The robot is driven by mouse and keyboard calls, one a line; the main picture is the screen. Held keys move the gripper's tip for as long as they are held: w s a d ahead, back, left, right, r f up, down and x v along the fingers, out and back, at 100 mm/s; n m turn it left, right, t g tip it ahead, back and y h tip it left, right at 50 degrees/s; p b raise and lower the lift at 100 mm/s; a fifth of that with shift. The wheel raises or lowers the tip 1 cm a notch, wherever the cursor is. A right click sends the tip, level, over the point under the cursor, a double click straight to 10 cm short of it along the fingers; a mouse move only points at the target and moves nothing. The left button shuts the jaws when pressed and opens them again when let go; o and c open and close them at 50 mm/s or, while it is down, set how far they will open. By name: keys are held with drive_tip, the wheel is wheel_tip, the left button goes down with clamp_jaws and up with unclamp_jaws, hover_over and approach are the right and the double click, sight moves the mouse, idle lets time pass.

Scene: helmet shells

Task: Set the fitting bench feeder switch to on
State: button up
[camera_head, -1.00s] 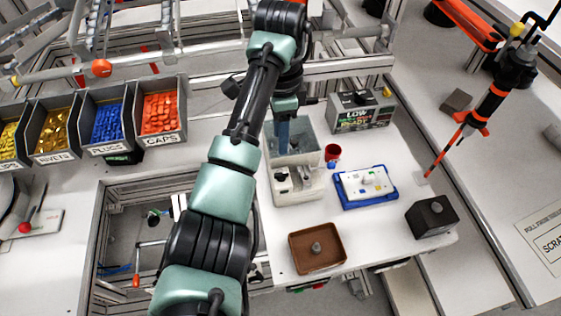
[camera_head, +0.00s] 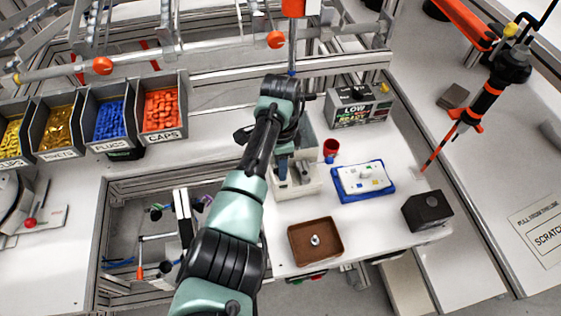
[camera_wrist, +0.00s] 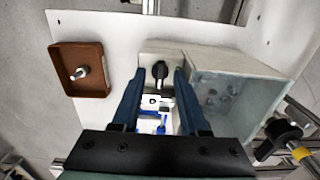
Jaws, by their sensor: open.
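The feeder (camera_head: 312,187) is a light box with a clear-walled bin (camera_wrist: 240,85) joined to it, on the white bench. My gripper (camera_wrist: 158,76) is open, with one blue finger on each side of the knob and visible gaps between. I cannot tell how far above the panel the fingertips are. In the head view my gripper (camera_head: 291,172) is over the feeder's front part and hides some of it.
A brown tray (camera_head: 294,252) holds a small metal piece. A blue tray (camera_head: 388,193) with a white plate, a red cup (camera_head: 331,149), a black block (camera_head: 427,211) and a grey box labelled LOW READY (camera_head: 359,108) stand on the right. Parts bins (camera_head: 163,132) are at left.

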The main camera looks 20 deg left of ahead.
drive_tip(key=shift+c, duration=0.3)
clamp_jaws()
drive_tip(key=shift+n, duration=0.4)
drive_tip(key=n, duration=0.3)
drive_tip(key=shift+n+p, duration=0.3)
drive_tip(key=shift+n, duration=0.1)
drive_tip(key=n, duration=0.4)
drive_tip(key=shift+n, duration=0.3)
drive_tip(key=n, duration=0.8)
drive_tip(key=shift+n, duration=0.3)
